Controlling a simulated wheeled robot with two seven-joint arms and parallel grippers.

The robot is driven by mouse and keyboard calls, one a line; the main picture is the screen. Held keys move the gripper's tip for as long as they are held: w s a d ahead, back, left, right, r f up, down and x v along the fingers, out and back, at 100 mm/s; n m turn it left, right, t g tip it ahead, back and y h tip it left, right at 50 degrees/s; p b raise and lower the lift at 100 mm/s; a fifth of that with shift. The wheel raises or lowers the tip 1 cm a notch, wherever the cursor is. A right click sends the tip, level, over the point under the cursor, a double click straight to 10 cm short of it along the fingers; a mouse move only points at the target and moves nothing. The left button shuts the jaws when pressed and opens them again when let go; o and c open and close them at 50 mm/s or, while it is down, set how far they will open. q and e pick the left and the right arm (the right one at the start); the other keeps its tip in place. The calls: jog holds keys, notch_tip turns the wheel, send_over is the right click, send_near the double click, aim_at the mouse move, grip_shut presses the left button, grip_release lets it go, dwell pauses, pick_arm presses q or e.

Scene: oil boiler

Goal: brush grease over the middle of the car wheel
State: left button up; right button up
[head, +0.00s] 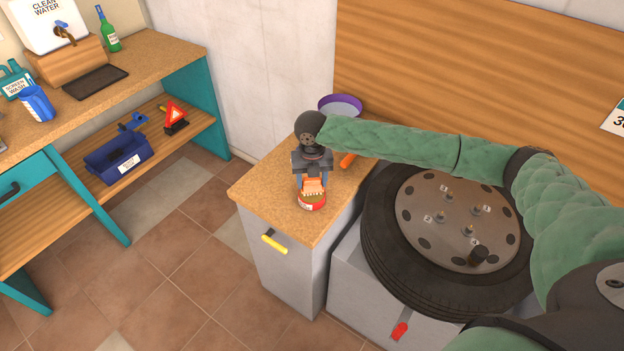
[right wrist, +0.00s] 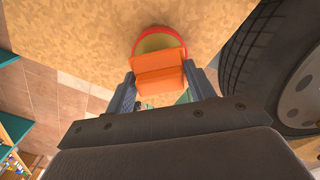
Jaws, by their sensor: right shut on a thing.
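My right gripper (head: 312,178) is shut on an orange brush (right wrist: 161,78) and stands over the cork-topped cabinet. The brush points down at a round red tin (head: 312,203) with yellowish grease inside. In the right wrist view the brush overlaps the tin's opening (right wrist: 158,42); I cannot tell whether the bristles touch the grease. The car wheel (head: 378,245) lies flat to the right of the cabinet, its grey metal middle (head: 447,222) facing up with several studs. No grease is visible on that middle. My left gripper is not in view.
A purple-rimmed bowl (head: 341,104) and an orange object (head: 348,160) are at the back of the cabinet top (head: 262,190). My right arm passes over the wheel's far side. A workbench (head: 150,75) stands at left, with open floor between.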

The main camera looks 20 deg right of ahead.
jog(key=shift+f, duration=0.35)
dwell(0.6)
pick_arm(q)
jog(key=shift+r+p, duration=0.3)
pick_arm(e)
jog(key=shift+s+f, duration=0.1)
jog(key=shift+f, duration=0.05)
dwell(1.7)
jog(key=shift+r+p, duration=0.75)
jog(key=shift+r, duration=0.1)
jog(key=shift+r+p, duration=0.5)
jog(key=shift+r, duration=0.1)
jog(key=shift+r+p, duration=0.6)
jog(key=shift+r, duration=0.15)
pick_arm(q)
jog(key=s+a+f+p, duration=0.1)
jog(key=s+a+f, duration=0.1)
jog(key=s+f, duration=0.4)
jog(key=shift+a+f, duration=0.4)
pick_arm(e)
jog(key=shift+r, duration=0.55)
